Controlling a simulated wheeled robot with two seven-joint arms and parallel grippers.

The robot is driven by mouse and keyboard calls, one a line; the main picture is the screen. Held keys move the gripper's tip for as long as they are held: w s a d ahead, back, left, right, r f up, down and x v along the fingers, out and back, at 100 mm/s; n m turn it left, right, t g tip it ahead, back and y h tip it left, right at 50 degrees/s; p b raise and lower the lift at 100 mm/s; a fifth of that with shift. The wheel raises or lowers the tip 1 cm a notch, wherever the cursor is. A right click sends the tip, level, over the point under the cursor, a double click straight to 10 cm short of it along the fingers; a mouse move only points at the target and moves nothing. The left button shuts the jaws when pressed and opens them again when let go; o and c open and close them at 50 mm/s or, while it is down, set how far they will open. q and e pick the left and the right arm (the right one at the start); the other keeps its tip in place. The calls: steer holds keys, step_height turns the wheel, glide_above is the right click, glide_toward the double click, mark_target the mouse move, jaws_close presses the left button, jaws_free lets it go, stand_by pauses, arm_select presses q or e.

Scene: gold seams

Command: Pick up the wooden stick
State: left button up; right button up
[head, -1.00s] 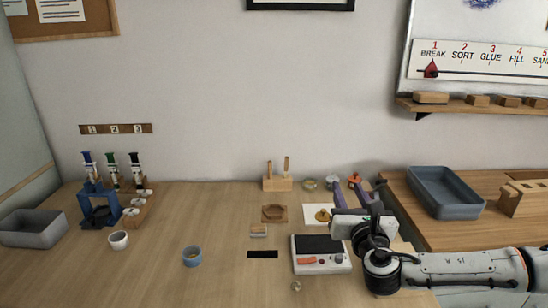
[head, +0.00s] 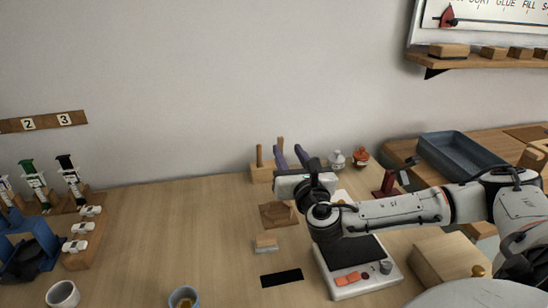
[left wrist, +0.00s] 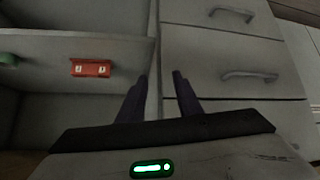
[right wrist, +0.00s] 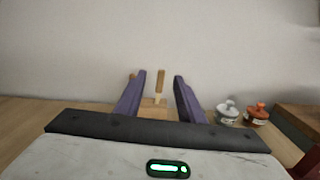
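A small wooden holder (head: 262,174) stands at the back of the table by the wall, with wooden sticks upright in it. One stick (head: 260,155) shows at the left, and another (head: 280,143) stands behind my right gripper (head: 290,150). In the right wrist view, a stick (right wrist: 160,82) shows between the two purple fingers, further ahead and apart from them. My right gripper is open and empty, pointing at the holder. My left gripper (left wrist: 160,76) is open and empty, facing grey drawers and shelves; it is outside the head view.
A white device (head: 352,284) with a dark top lies below my right arm. Small jars (head: 361,157) stand right of the holder. A blue-grey tray (head: 462,154) is at the right. A wooden box (head: 448,262) sits near my forearm. The middle-left table is clear.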

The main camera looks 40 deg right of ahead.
mark_target(281, 145)
steer(key=w+f, duration=0.1)
steer(key=w+d+f+b, duration=0.1)
steer(key=w, duration=0.1)
steer(key=w+d+f+b, duration=0.1)
steer(key=shift+w+d+f, duration=0.15)
steer(key=shift+w+d, duration=0.1)
steer(key=shift+w, duration=0.05)
steer(key=shift+b+x, duration=0.3)
steer(key=shift+x, duration=2.4)
steer(key=shift+s+d, duration=0.15)
steer(key=shift+d, duration=0.05)
jaws_close()
